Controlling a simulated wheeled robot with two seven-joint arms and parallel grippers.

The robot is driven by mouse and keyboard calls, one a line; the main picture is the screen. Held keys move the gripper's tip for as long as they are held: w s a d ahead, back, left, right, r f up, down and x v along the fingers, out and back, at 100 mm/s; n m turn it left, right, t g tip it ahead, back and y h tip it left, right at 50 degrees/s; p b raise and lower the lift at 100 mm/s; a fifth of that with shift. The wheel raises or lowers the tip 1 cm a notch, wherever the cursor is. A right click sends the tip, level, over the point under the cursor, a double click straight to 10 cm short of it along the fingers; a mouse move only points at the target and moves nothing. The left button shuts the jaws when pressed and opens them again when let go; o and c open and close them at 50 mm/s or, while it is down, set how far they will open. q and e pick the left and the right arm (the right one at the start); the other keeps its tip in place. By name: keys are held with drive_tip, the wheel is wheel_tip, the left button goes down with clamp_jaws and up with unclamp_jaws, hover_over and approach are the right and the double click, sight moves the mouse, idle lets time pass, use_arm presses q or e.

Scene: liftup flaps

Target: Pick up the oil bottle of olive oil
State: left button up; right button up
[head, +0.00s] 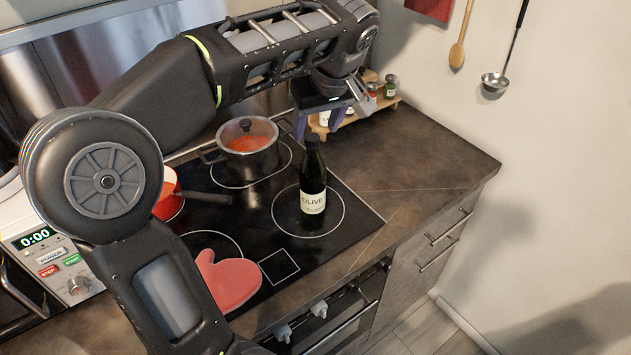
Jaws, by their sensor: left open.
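The olive oil bottle (313,187) is dark with a pale label reading OLIVE. It stands upright on the front right ring of the black cooktop. My left arm reaches across from the left, and my left gripper (322,120) hangs down by the bottle's cap. My right gripper is not in the picture.
A lidded pot (249,150) of red food stands behind left of the bottle. A red pan (172,195), a red oven mitt (229,281) and a microwave (52,262) are further left. A spice rack (385,101) stands behind. The counter (430,150) at right is clear.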

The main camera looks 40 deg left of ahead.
sight(313, 137)
use_arm(q)
drive_tip(key=shift+x, duration=1.35)
drive_tip(key=shift+w, duration=0.1)
drive_tip(key=shift+a+f+p, duration=0.3)
drive_tip(key=shift+f+p, duration=0.25)
drive_tip(key=p+x, duration=0.1)
drive_tip(key=x, duration=0.3)
drive_tip(key=shift+c, duration=0.2)
clamp_jaws()
idle(0.4)
